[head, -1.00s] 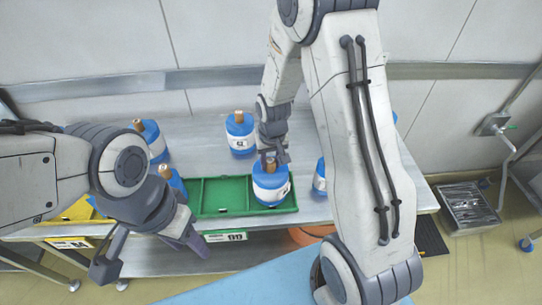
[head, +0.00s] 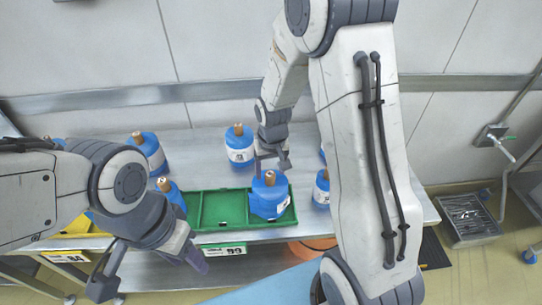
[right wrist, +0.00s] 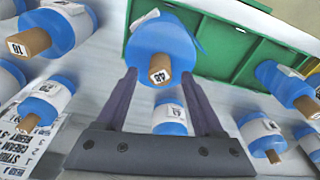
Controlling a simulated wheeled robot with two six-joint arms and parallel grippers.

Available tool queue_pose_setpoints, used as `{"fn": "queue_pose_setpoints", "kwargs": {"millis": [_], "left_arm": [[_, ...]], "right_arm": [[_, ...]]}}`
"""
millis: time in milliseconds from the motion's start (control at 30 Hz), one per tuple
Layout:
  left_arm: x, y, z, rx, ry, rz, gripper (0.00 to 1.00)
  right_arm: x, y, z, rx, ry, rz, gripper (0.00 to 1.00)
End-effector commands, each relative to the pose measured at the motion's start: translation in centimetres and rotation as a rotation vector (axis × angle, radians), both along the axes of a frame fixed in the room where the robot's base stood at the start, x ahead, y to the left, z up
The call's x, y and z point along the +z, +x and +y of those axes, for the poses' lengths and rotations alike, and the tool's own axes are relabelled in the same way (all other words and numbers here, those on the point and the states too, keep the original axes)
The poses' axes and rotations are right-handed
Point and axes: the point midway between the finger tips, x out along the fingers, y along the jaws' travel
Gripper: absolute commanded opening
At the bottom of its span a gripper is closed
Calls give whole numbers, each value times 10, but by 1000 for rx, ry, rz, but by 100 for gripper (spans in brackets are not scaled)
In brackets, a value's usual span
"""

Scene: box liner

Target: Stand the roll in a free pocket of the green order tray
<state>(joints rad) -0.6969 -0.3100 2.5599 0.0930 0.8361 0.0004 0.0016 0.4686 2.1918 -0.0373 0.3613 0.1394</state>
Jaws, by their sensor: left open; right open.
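The green order tray (head: 222,226) lies on the steel bench, its left end partly hidden by my left arm. A blue roll (head: 268,196) with a brown core and white label stands in its right pocket, perhaps tilted slightly. The middle pocket (head: 223,208) is empty. My right gripper (head: 272,169) is open just above this roll, clear of its core. In the right wrist view the roll (right wrist: 160,38), marked 48 on its core, shows beyond the two spread fingertips (right wrist: 158,76). My left gripper (head: 152,272) is open and empty in front of the bench.
Several more blue rolls stand around the tray: one behind it (head: 239,145), one to its right (head: 321,187), others at the left (head: 147,150). A yellow tray (head: 70,226) sits at the bench's left. A wall rail (head: 200,90) runs behind.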

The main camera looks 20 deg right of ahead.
Motion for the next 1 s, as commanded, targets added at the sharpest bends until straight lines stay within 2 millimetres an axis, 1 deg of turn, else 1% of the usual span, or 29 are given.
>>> {"fn": "queue_pose_setpoints", "kwargs": {"millis": [33, 100, 300, 400, 500, 567, 600, 667, 700, 767, 800, 867, 900, 1000], "left_arm": [[-2, 0, 0, 0, 0, 0, 50], [-3, 0, 0, 0, 0, 0, 50], [-5, 0, 0, 0, 0, 0, 50], [-6, 0, 0, 0, 0, 0, 50], [-6, 0, 0, 0, 0, 0, 50], [-6, 0, 0, 0, 0, 0, 50], [-6, 0, 0, 0, 0, 0, 50], [-6, 0, 0, 0, 0, 0, 50], [-6, 0, 0, 0, 0, 0, 50], [-6, 0, 0, 0, 0, 0, 50], [-6, 0, 0, 0, 0, 0, 50], [-6, 0, 0, 0, 0, 0, 50], [-6, 0, 0, 0, 0, 0, 50], [-6, 0, 0, 0, 0, 0, 50]], "right_arm": [[13, 0, 0, 0, 0, -8, 69], [29, -2, 0, 0, 0, -9, 69], [68, -7, 1, 0, 0, -6, 69], [81, -9, 1, 0, 1, -3, 69], [89, -11, 2, 3, 0, -2, 69], [94, -15, 10, 23, 2, 0, 69], [97, -22, 20, 51, 5, 2, 69], [104, -38, 42, 119, 9, 6, 69], [109, -54, 60, 179, 14, 12, 69], [117, -83, 86, 283, 23, 20, 69], [120, -105, 102, 353, 28, 28, 69], [124, -138, 119, 454, 36, 41, 69], [126, -158, 127, 516, 41, 49, 69], [128, -200, 138, 645, 48, 67, 69]]}}
